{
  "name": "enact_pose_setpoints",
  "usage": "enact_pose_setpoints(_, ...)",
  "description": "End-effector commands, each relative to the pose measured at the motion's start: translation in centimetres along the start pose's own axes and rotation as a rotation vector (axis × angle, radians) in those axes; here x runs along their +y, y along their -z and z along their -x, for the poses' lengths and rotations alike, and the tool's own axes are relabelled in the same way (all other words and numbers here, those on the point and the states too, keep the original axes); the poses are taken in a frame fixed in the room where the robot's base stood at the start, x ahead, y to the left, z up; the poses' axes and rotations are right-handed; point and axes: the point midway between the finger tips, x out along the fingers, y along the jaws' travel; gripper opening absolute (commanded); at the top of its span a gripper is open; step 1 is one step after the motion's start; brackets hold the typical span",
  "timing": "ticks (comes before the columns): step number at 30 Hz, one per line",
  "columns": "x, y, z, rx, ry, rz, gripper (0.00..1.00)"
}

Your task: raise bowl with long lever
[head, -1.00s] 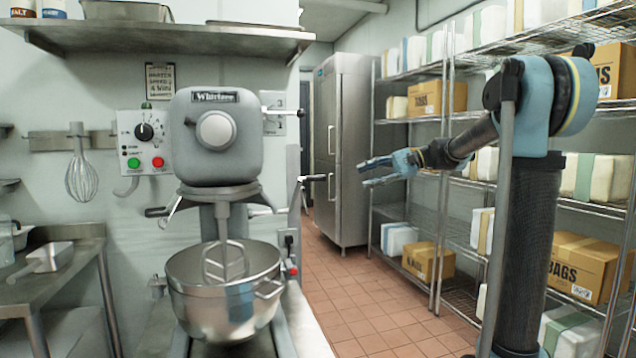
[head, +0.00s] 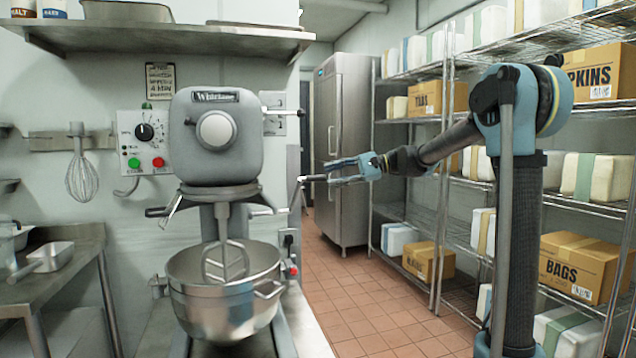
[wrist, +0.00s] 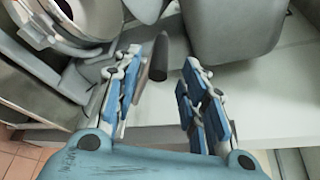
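The steel mixing bowl (head: 222,310) sits under the beater of the grey stand mixer (head: 216,140). The long lever (head: 304,178) sticks out right of the mixer, with a dark handle. My gripper (head: 332,172) is at the lever's outer end in the head view, and its fingers partly cover it. In the wrist view, my gripper (wrist: 160,62) is open, and the dark handle (wrist: 158,58) shows between the two fingertips, with gaps on both sides. I cannot tell how deep the handle sits between them. The bowl's rim seems to show at upper left.
A control panel (head: 146,142) with green and red buttons is on the wall left of the mixer. Wire shelves (head: 445,200) with boxes stand on the right, and a steel fridge (head: 341,150) behind. The tiled floor (head: 360,315) between is clear.

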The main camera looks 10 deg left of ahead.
Motion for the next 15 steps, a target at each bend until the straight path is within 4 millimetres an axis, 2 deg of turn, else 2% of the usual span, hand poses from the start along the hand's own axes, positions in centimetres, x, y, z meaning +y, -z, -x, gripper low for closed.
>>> enact_pose_setpoints(1, 0.1, -0.1, -1.0, -0.003, -0.002, 0.001, 0.39)
enact_pose_setpoints(6, 0.1, -0.1, -3.8, -0.002, -0.001, 0.0, 0.39)
enact_pose_setpoints(15, 0.0, 0.0, -6.3, -0.001, -0.001, 0.0, 0.39)
